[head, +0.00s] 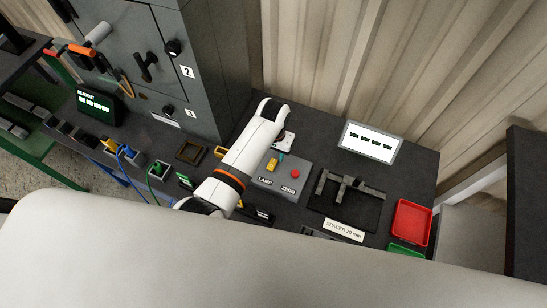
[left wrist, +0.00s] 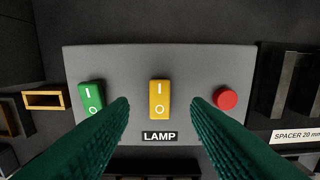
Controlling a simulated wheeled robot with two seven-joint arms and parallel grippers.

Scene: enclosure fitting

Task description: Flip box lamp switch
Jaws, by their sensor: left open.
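The grey control box (left wrist: 200,60) carries a yellow rocker switch (left wrist: 160,99) marked I above O, with a LAMP label (left wrist: 160,136) below it. In the head view the yellow switch (head: 272,164) shows on the box (head: 301,188). I cannot tell which end of the rocker is pressed in. My left gripper (left wrist: 160,103) is open and empty, its green fingers on either side of the switch in the wrist view, with no visible contact. In the head view its fingers (head: 281,156) are mostly hidden by my white arm. My right gripper does not show.
A green rocker (left wrist: 91,96) sits left of the yellow switch and a red button (left wrist: 227,99) right of it. A lit display (head: 370,143) stands behind. A spacer fixture (head: 345,205) and a red tray (head: 411,223) lie to the right. A grey cabinet (head: 150,55) stands left.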

